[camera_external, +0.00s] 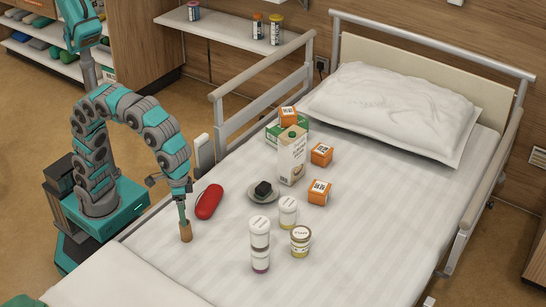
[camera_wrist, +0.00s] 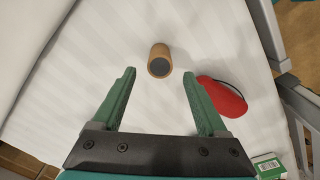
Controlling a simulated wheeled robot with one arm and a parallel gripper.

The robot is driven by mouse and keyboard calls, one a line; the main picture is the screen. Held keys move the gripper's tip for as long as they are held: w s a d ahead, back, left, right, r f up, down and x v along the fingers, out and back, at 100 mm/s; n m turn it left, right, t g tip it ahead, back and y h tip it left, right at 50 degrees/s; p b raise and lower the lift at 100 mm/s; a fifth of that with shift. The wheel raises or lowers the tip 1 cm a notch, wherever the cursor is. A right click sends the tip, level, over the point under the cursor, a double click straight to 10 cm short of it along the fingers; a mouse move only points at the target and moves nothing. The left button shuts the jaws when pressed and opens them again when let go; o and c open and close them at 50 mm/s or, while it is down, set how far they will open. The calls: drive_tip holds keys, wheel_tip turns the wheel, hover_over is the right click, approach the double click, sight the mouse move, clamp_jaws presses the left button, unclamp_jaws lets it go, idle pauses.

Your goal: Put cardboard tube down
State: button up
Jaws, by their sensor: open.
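The brown cardboard tube (camera_external: 186,233) stands upright on the white bed, near its left edge. In the wrist view the tube (camera_wrist: 154,65) shows its dark open end and lies centred between the fingertips, with clear space on both sides. My gripper (camera_external: 183,213) points down right at the tube's top in the external view. In the wrist view its green fingers (camera_wrist: 159,74) are spread apart and hold nothing. Whether the fingertips still overlap the tube's height I cannot tell.
A red case (camera_external: 209,202) lies close to the right of my gripper. The bed rail (camera_external: 260,95) rises behind.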

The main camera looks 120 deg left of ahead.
wheel_tip(320, 180, up, 3)
drive_tip(key=shift+r, duration=0.45)
drive_tip(key=shift+s, duration=0.2)
drive_tip(key=s+f+m, duration=0.3)
drive_tip(key=s+f, duration=0.1)
drive_tip(key=s, duration=0.7)
drive_tip(key=s+f+m+g, duration=0.1)
drive_tip(key=s+f+m, duration=0.2)
drive_tip(key=s, duration=0.8)
drive_tip(key=s+f+m, duration=0.3)
drive_tip(key=s+f, duration=0.2)
drive_tip(key=s, duration=0.7)
drive_tip(key=shift+f+g, duration=0.2)
drive_tip(key=shift+g, duration=0.2)
